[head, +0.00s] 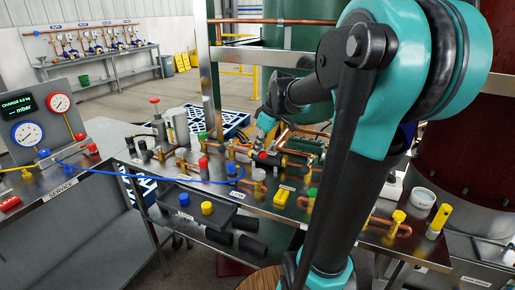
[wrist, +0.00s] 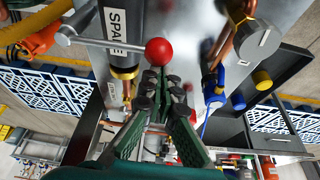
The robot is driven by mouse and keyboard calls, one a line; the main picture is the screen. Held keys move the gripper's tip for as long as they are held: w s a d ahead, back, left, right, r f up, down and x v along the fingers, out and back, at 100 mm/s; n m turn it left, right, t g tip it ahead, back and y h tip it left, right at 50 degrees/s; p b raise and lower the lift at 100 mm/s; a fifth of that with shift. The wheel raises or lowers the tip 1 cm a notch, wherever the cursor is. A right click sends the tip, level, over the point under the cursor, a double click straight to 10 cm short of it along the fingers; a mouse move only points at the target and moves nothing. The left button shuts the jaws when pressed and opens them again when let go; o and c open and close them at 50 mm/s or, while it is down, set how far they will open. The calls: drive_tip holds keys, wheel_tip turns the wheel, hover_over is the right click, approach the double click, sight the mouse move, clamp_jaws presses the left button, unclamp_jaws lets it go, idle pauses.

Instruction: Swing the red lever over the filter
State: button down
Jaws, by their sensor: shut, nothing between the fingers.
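The red ball knob (wrist: 160,51) of the lever shows in the wrist view, just past my gripper's fingertips. Its metal rod (wrist: 98,43) runs left from the knob across a dark cylinder with a brass end (wrist: 123,66), beside a SPARE label. I cannot tell for sure whether this cylinder is the filter. My gripper (wrist: 160,76) has its dark green fingers brought together, empty, with the tips close to the knob; contact is unclear. In the head view my gripper (head: 265,124) is low over the pipework, partly hidden, and I cannot make out the lever there.
Copper pipes and valves crowd the metal bench. In the wrist view, a copper pipe with a grey round cap (wrist: 258,40) and a blue valve (wrist: 213,85) stand right of the knob. A black tray (head: 190,207) with blue and yellow caps sits at the front.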

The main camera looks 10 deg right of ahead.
wheel_tip(320, 180, up, 10)
drive_tip(key=shift+a, duration=0.2)
idle(0.4)
drive_tip(key=shift+w, duration=0.1)
idle(1.1)
